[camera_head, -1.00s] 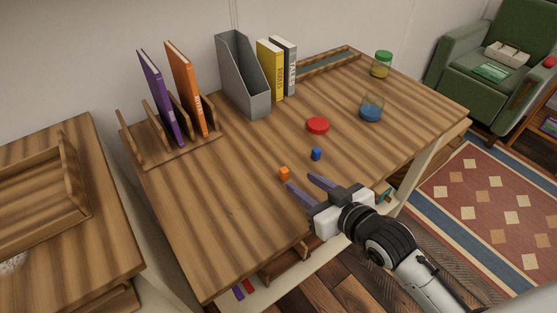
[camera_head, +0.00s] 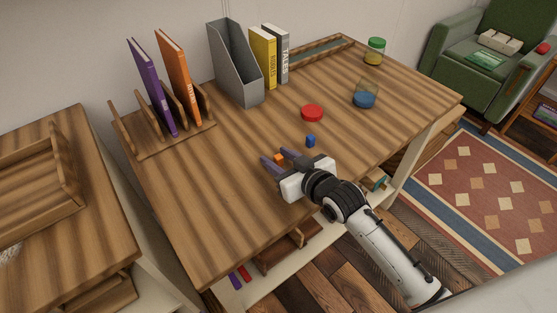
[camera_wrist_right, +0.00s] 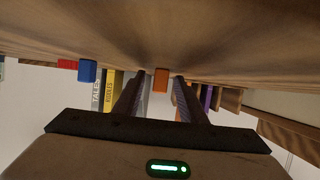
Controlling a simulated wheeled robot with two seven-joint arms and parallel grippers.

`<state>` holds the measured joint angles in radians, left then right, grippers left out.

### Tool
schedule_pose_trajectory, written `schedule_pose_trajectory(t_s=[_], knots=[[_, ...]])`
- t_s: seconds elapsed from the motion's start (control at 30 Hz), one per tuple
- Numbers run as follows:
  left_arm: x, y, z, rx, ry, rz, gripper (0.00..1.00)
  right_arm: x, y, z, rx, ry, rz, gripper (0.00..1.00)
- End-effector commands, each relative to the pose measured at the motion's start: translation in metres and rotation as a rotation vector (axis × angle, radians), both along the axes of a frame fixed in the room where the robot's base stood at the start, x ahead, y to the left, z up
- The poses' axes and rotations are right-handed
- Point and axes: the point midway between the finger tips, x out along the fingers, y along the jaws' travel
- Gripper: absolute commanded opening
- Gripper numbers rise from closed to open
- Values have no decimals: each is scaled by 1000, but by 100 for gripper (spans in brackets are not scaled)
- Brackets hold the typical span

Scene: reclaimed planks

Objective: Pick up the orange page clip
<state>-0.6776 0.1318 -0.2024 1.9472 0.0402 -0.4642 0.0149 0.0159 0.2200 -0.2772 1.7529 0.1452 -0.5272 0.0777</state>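The orange page clip (camera_head: 279,158) is a small orange block on the wooden table. My right gripper (camera_head: 273,157) is low over the table, with its two fingers apart on either side of the clip's place. In the right wrist view the orange clip (camera_wrist_right: 161,80) shows between the two fingertips (camera_wrist_right: 160,78), with a gap on both sides. The fingers are open and do not appear to touch it. My left gripper is in neither view.
A glass jar (camera_head: 366,96) stands further right. A wooden rack (camera_head: 178,143) with purple and orange books, and a grey file holder (camera_head: 238,75), stand at the back. The table's front left is clear.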

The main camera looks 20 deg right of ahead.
Motion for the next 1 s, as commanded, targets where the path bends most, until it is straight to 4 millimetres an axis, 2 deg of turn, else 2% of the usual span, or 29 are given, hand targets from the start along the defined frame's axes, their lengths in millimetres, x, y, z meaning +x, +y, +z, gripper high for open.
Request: schedule_pose_trajectory(t_s=[0.03, 0.23, 0.57, 1.0], knots=[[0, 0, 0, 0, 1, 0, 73, 0, 0, 0, 0, 0, 0, 32], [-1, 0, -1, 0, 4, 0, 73, 0, 0, 0, 0, 0, 0, 0], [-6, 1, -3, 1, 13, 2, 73, 0, 0, 5, 0, 0, 0, 0], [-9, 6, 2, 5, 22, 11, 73, 1, 0, 85, 1, -4, -1, 0]])
